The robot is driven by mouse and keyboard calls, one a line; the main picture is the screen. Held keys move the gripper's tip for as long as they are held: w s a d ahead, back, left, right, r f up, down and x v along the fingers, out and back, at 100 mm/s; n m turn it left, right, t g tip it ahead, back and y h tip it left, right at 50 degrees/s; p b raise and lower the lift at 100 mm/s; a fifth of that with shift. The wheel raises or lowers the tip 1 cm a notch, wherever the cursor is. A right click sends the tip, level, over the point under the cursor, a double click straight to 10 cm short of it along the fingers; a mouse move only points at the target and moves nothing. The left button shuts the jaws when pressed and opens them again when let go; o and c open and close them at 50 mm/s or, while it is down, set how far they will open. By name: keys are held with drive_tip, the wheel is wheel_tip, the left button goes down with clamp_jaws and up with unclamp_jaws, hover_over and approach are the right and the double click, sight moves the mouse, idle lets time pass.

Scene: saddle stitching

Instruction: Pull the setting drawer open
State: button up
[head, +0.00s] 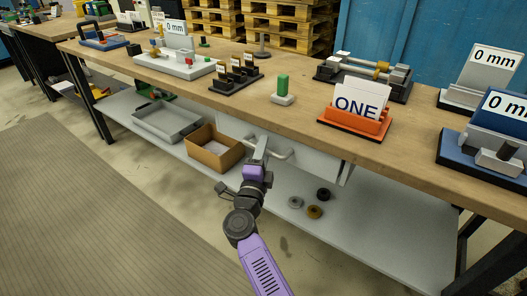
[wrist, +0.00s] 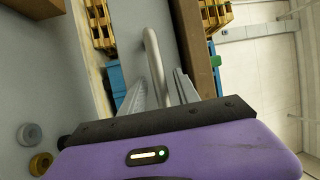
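The setting drawer (head: 318,161) is a pale grey-white front under the wooden bench top, with a grey bar handle (head: 281,154) on it. It looks closed, about in line with the bench edge. My gripper (head: 261,149), on a purple wrist, is at the handle's left part. In the wrist view the handle (wrist: 152,45) runs down between the two grey fingers of my gripper (wrist: 161,85). The fingers stand apart with a gap on each side of the bar. The handle's near end is hidden low between the fingers, and contact cannot be made out.
The wooden bench top (head: 228,103) carries an orange holder (head: 352,127) with a "ONE" card, a green-topped block (head: 282,89) and several fixtures. On the lower shelf (head: 370,238) are a cardboard box (head: 213,150), a grey tray (head: 166,124) and small rings (head: 314,212). The floor in front is clear.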

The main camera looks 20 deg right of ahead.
drive_tip(key=shift+c, duration=0.2)
clamp_jaws()
idle(1.2)
